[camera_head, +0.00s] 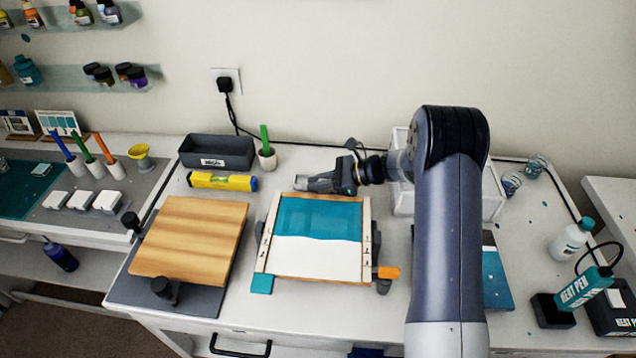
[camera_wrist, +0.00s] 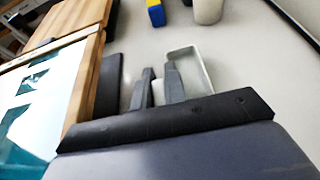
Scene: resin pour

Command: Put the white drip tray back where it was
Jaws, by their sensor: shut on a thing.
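My gripper (camera_head: 308,183) is low behind the back edge of the framed panel, pointing left. In the wrist view, its two dark fingers (camera_wrist: 158,72) are close together at a thin pale U-shaped loop (camera_wrist: 205,68). I take the loop to be part of the white drip tray, held in the jaws. Part of the loop is behind the right finger. In the head view the held tray barely stands out against the white table. The framed panel (camera_head: 318,258), teal at the back and white in front, lies in wooden rails just in front of my gripper.
A wooden board (camera_head: 190,240) lies left of the frame. Behind are a yellow level (camera_head: 222,181), a grey bin (camera_head: 217,152) and a cup with a green pen (camera_head: 267,158). A white container (camera_head: 403,200) is partly hidden by my arm. A heat pen (camera_head: 583,288) stands right.

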